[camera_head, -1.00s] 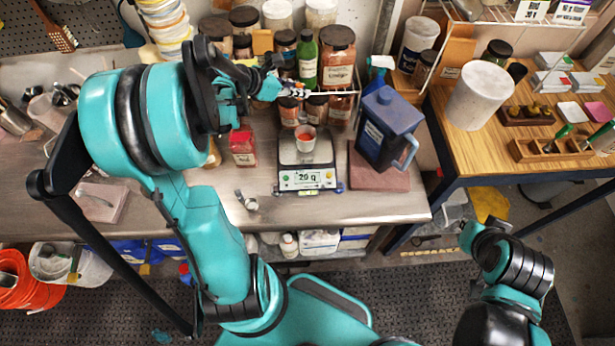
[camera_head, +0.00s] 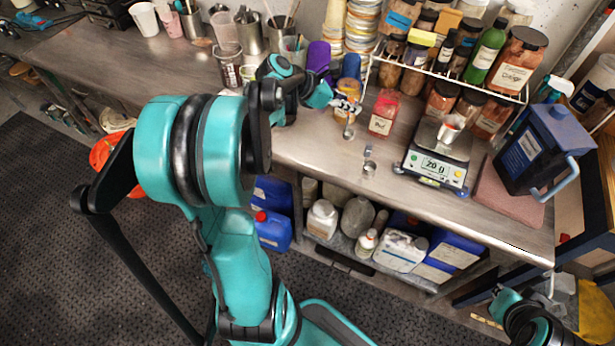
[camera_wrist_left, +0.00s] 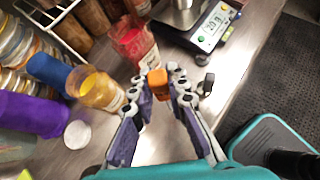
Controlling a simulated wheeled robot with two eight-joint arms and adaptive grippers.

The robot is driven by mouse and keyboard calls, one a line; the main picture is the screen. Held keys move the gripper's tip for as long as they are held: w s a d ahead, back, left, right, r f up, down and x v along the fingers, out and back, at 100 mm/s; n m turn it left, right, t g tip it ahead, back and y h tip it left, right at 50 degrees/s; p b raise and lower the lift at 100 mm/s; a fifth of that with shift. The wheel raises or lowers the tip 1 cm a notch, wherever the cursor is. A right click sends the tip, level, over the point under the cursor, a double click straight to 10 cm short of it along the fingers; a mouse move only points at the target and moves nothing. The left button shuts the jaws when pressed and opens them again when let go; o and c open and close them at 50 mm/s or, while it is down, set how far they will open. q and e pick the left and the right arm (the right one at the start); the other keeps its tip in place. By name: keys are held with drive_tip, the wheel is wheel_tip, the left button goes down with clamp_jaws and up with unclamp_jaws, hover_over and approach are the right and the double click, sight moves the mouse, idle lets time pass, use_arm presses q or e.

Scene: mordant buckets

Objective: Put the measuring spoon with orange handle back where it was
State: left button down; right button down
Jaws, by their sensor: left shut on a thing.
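My left gripper (camera_head: 345,107) is shut on the orange handle of the measuring spoon (camera_wrist_left: 157,82), which shows between the fingertips in the left wrist view. In the head view, the metal bowl of the spoon (camera_head: 348,132) hangs below the fingertips, in front of the jars; the gap to the bench is hard to judge. Small metal pieces (camera_head: 369,167) lie on the bench to its right, nearer the front edge. Of my right arm, only part shows at the bottom right of the head view, and I see no fingers there.
A red-filled jar (camera_head: 383,113) and a yellow-topped jar (camera_wrist_left: 98,90) stand near the gripper. A scale (camera_head: 435,166) carrying a small cup (camera_head: 451,128) is to the right. A wire rack (camera_head: 450,75) of jars is behind. The bench front (camera_head: 310,140) is clear.

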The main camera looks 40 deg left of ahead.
sight(348, 133)
use_arm(q)
drive_tip(key=shift+s+a+f+b, duration=0.5)
drive_tip(key=shift+s+f, duration=0.25)
drive_tip(key=shift+f, duration=0.1)
wheel_tip(348, 133, down, 9)
drive_tip(key=b, duration=0.3)
drive_tip(key=shift+w+r, duration=0.15)
drive_tip(key=shift+f, duration=0.2)
drive_tip(key=c, duration=1.5)
unclamp_jaws()
drive_tip(key=shift+r, duration=0.1)
